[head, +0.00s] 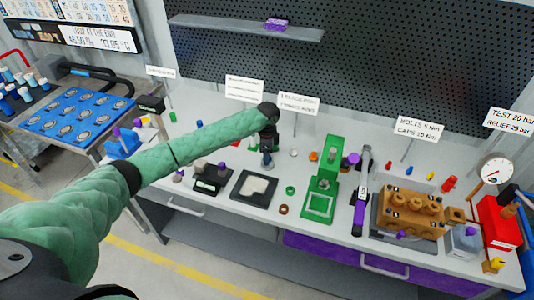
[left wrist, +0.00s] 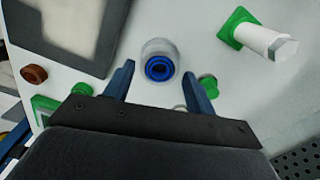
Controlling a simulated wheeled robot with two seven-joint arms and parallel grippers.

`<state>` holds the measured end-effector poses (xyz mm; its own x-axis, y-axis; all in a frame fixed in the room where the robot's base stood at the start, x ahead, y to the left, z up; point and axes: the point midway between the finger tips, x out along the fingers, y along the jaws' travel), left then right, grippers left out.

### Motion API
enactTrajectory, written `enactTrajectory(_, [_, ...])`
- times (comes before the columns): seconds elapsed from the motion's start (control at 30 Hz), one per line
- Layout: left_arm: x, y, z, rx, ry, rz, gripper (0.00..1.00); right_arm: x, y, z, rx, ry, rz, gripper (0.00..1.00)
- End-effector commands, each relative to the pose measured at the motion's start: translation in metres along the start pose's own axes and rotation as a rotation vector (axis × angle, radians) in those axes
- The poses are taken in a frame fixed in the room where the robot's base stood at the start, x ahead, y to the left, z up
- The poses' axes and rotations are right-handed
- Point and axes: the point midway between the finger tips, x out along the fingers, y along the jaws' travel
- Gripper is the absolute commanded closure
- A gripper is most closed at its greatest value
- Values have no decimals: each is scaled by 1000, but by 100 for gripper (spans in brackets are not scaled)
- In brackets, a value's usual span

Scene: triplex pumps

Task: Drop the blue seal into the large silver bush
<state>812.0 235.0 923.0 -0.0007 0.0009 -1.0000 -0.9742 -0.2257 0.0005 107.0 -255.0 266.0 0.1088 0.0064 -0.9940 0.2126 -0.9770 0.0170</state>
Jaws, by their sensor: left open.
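The blue seal (left wrist: 159,68) shows in the left wrist view as a blue ring with a dark centre. It lies within the round outline of the silver bush (left wrist: 151,47), below its outer rim as seen from above. How deep it sits I cannot tell. My left gripper (left wrist: 158,74) is open, its two blue fingers to either side of the bush and apart from the seal. In the head view the left gripper (head: 267,156) points down over the bench and hides the bush. My right gripper is not in view.
A black tray (head: 242,193) lies in front of the left gripper, with a brown ring (head: 283,208) and a green ring (head: 290,189) nearby. A green press (head: 325,180) stands to the right. A white hex-headed part (left wrist: 268,42) with a green base is near the bush.

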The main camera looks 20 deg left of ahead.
Motion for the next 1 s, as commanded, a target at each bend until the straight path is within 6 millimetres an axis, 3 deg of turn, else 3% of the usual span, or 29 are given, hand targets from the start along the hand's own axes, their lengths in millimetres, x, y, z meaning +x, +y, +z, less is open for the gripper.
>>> enactTrajectory(0.27, [0, 0, 0, 0, 0, 0, 44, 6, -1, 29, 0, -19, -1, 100])
enactTrajectory(1.0, [-73, 0, 0, 0, 0, -1, 44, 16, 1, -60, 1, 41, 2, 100])
